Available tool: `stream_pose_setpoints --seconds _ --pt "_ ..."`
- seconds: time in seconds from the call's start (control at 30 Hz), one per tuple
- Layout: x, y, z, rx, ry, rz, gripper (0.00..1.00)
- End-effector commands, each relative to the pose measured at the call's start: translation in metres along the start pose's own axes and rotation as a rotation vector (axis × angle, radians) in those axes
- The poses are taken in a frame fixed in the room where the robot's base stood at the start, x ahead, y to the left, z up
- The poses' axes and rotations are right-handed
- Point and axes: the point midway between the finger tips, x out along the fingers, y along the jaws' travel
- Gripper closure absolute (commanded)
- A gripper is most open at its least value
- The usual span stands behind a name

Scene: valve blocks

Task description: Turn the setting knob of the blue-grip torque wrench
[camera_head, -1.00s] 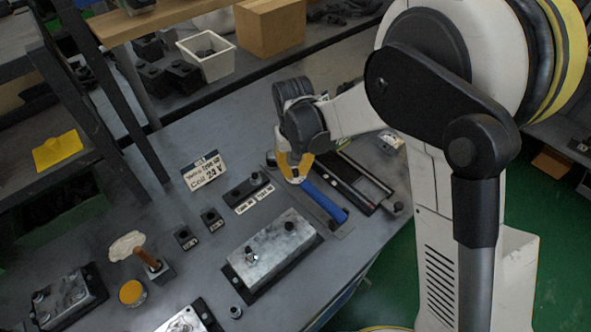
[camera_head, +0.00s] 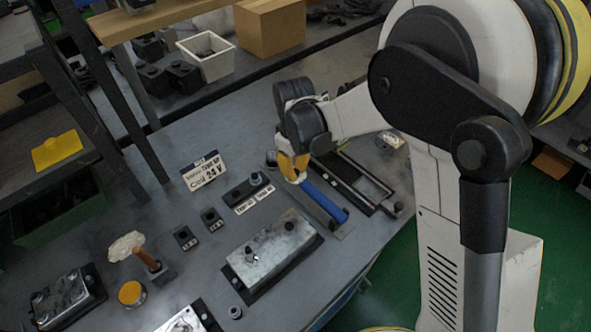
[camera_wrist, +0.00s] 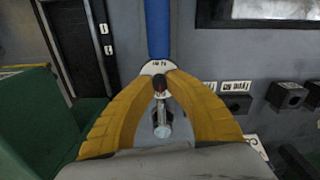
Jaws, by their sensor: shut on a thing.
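The blue-grip torque wrench (camera_head: 325,203) lies on the grey bench, its blue grip pointing toward the front edge. In the wrist view the blue grip (camera_wrist: 158,30) runs up from a pale collar with small print. My gripper (camera_head: 293,175) points down over the wrench's far end. Its two yellow fingers (camera_wrist: 158,78) close in from both sides at the collar, shut on the setting knob (camera_wrist: 160,86). The knob shows only as a small dark and reddish piece between the fingers; the rest is hidden. A bright metal part shows below it.
A black rectangular frame (camera_head: 378,207) lies close to the right of the wrench. A metal valve block (camera_head: 272,250) sits to the front left. The bench's front edge is near.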

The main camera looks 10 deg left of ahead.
Motion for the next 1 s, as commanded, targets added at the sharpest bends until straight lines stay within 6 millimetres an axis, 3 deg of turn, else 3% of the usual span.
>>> stream_pose_setpoints --seconds 0.43,0.47,0.53,0.87,1.0 --pt "0.000 0.000 0.000 -0.009 0.000 0.000 1.00" --pt "0.000 0.000 0.000 -0.009 0.000 0.000 0.78" --pt "0.000 0.000 0.000 -0.009 0.000 0.000 0.58" --pt "-0.002 0.000 0.000 -0.009 0.000 0.000 0.58" --pt "-0.018 0.000 0.000 -0.009 0.000 0.000 0.58"
